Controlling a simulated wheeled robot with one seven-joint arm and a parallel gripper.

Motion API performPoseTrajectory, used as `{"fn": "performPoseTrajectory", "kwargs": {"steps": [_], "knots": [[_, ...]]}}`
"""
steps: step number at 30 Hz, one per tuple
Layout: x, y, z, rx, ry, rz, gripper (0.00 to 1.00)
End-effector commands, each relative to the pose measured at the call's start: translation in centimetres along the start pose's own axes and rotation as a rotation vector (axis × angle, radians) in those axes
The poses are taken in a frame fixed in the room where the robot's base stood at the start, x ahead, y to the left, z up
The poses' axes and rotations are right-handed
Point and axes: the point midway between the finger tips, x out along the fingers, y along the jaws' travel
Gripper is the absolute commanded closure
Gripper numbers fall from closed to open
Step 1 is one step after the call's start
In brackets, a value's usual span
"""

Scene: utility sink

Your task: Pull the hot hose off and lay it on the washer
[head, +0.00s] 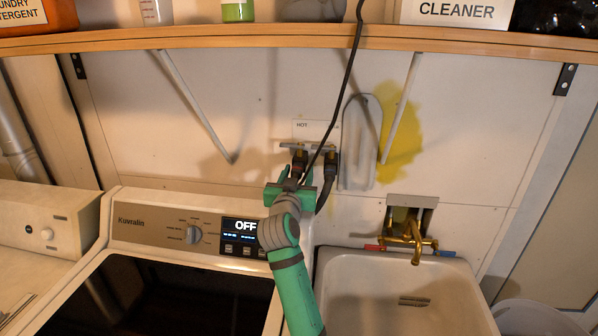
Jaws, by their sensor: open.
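The hot hose connection (298,160) is a dark fitting on a valve under the HOT label (302,126) on the back wall. My gripper (299,172) is open just in front of and below this fitting; whether its fingers surround the hose is too small to tell. My gripper and wrist hide most of the hose below the fitting. A second dark hose (323,196) hangs from the valve just to the right. The washer (150,232) stands below and left, with a control panel reading OFF and a dark top.
A black cable (349,65) hangs from the shelf (230,42) and passes close to the valves. A white utility sink (350,290) with a brass faucet (416,243) is at the right. A grey scoop-shaped piece (357,150) is on the wall beside the valves.

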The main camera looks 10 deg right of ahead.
Motion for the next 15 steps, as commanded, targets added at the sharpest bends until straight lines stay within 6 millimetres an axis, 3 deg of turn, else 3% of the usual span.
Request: {"fn": "performPoseTrajectory", "kwargs": {"steps": [3, 4, 9, 15], "knots": [[-0.07, -0.36, 0.0, 0.0, 0.0, -0.004, 0.56], [-0.07, -0.35, 0.0, 0.0, 0.0, -0.004, 0.61], [-0.01, -0.01, 0.0, 0.0, 0.0, 0.0, 1.0], [-0.11, 0.3, -0.05, 0.0, 0.001, 0.003, 1.0]]}}
